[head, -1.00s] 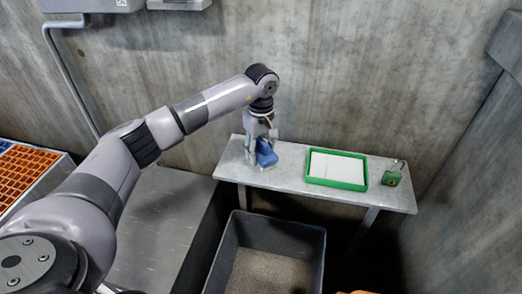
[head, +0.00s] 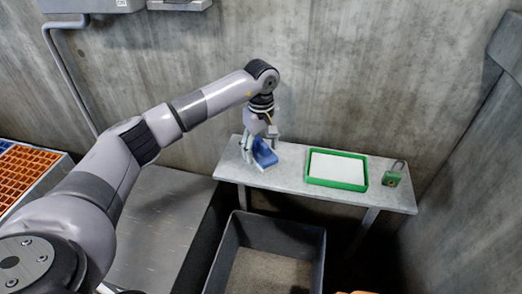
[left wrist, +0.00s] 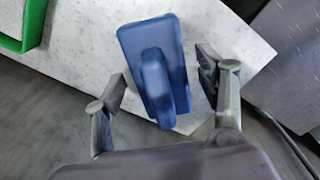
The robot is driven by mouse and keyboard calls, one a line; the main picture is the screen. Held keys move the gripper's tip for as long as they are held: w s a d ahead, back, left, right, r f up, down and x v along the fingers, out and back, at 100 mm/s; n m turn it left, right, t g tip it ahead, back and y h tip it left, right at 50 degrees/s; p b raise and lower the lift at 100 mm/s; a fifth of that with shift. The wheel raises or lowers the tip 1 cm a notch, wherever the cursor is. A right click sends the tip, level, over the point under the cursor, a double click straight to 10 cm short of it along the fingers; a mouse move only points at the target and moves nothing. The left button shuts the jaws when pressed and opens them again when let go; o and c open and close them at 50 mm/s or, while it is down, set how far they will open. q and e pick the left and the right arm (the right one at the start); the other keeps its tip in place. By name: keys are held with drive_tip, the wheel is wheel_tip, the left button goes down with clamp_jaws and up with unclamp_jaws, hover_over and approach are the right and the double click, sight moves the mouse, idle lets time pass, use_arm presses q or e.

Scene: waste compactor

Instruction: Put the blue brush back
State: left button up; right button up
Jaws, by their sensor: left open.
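The blue brush (head: 265,153) rests on the left part of the grey shelf (head: 300,187). In the left wrist view the blue brush (left wrist: 153,70) has a raised handle along its top and lies on the speckled shelf top (left wrist: 75,50). My left gripper (head: 261,143) is directly above and around the brush. In the left wrist view its two fingers (left wrist: 162,93) are spread wide, one on each side of the brush, with gaps to it. The brush's underside is hidden. My right gripper is out of view.
A green-rimmed tray (head: 338,185) with a white inside and a green padlock (head: 392,175) sit further right on the shelf. A dark open bin (head: 317,248) stands below in front. An orange-and-blue crate (head: 28,172) is at the far left. A concrete wall is behind.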

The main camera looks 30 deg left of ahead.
use_arm(q)
wheel_tip(320, 180, up, 11)
drive_tip(key=shift+f+p, duration=0.1)
drive_tip(key=shift+p, duration=0.35)
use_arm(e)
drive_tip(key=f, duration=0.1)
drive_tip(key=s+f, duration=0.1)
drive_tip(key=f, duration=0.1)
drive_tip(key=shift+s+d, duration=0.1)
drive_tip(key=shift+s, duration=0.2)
